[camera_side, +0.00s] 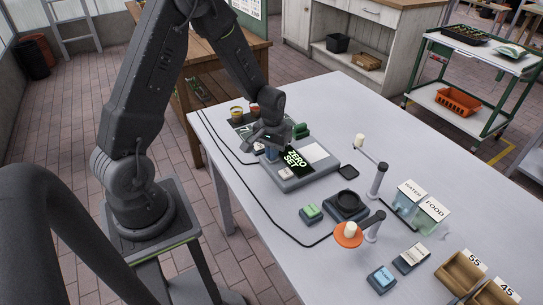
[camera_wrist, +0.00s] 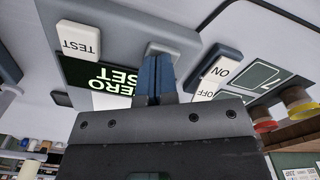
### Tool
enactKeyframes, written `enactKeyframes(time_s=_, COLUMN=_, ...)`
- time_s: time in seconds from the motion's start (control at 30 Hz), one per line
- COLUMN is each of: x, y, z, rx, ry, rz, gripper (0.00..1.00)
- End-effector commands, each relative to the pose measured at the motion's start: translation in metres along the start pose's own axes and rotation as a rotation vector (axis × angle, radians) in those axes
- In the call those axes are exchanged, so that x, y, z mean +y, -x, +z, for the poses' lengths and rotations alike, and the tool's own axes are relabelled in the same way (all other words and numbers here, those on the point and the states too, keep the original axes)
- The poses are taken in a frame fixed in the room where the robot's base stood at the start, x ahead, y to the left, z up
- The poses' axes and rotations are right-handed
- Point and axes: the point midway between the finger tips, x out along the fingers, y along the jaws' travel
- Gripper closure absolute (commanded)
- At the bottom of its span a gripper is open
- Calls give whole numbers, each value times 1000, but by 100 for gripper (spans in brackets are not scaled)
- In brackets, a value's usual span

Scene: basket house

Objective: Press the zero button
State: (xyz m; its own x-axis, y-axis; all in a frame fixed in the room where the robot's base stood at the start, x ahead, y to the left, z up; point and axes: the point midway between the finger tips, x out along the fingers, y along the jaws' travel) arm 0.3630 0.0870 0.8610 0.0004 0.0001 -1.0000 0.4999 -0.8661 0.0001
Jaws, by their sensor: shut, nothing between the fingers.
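A grey scale device (camera_side: 292,186) lies on the table. Its dark screen (camera_side: 297,159) reads "ZERO SET", and the screen also shows upside down in the wrist view (camera_wrist: 82,72). My gripper (camera_side: 270,156) is over the device beside the screen. In the wrist view its two blue fingers (camera_wrist: 155,72) are together with nothing between them. A white TEST button (camera_wrist: 74,41) is on one side, and an ON/OFF switch (camera_wrist: 216,75) on the other.
A white plate (camera_side: 315,152) is on the device. A black round dish (camera_side: 347,204), a green button block (camera_side: 311,213) and an orange disc on a stand (camera_side: 348,235) are nearer the front. Food and water bins (camera_side: 421,211) stand to the right. A black cable runs along the left table edge.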

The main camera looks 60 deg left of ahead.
Motion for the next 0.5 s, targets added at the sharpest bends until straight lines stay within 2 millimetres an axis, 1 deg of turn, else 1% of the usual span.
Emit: enactKeyframes(time_s=0.5, x=0, y=26, z=0, rx=0, ry=0, rz=0, gripper=100)
